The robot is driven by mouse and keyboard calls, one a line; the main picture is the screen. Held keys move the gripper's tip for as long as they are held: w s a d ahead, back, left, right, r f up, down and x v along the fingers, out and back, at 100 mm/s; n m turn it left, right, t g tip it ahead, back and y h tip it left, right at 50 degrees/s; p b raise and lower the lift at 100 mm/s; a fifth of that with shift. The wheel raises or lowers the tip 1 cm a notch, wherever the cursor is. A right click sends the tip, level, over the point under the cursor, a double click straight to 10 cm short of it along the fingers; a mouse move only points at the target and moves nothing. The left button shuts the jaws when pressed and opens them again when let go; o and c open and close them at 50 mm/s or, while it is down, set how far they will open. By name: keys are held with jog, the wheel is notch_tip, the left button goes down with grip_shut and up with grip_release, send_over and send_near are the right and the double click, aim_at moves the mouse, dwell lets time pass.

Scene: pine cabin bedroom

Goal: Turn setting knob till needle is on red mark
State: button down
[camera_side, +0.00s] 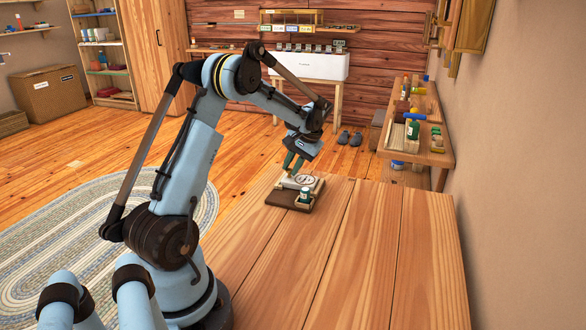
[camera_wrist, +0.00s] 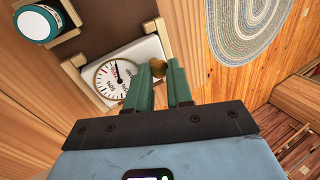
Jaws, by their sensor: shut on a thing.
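A white gauge (camera_wrist: 103,86) with a round dial lies on a brown base, with pale wooden strips at its edges. Its dark needle points toward the top of the wrist picture. A small red mark shows close to the needle; I cannot tell whether they line up. A brass setting knob (camera_wrist: 158,67) is at the gauge's side, between the tips of my green gripper fingers (camera_wrist: 164,72), which are shut on it. In the side view my gripper (camera_side: 291,166) reaches down to the gauge (camera_side: 302,181), and the knob is hidden there.
A jar (camera_wrist: 40,23) with a white lid stands near the gauge on the base; it also shows in the side view (camera_side: 305,195). The wooden table (camera_side: 350,240) is clear toward the camera. A wall shelf (camera_side: 440,158) with several items is at right.

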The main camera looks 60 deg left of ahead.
jog(key=shift+n, duration=0.3)
jog(key=n, duration=0.2)
jog(key=n+g+h, duration=0.1)
jog(key=n+h, duration=0.1)
jog(key=n, duration=0.1)
jog(key=shift+w+a+n+g, duration=0.15)
jog(key=shift+a+n+g, duration=0.15)
jog(key=n+h, duration=0.1)
jog(key=n, duration=0.1)
jog(key=n+h, duration=0.1)
jog(key=n, duration=0.1)
jog(key=shift+a+n, duration=0.2)
jog(key=shift+n, duration=0.2)
jog(key=c, duration=1)
grip_release()
jog(key=v, duration=0.7)
jog(key=shift+w+r, duration=0.2)
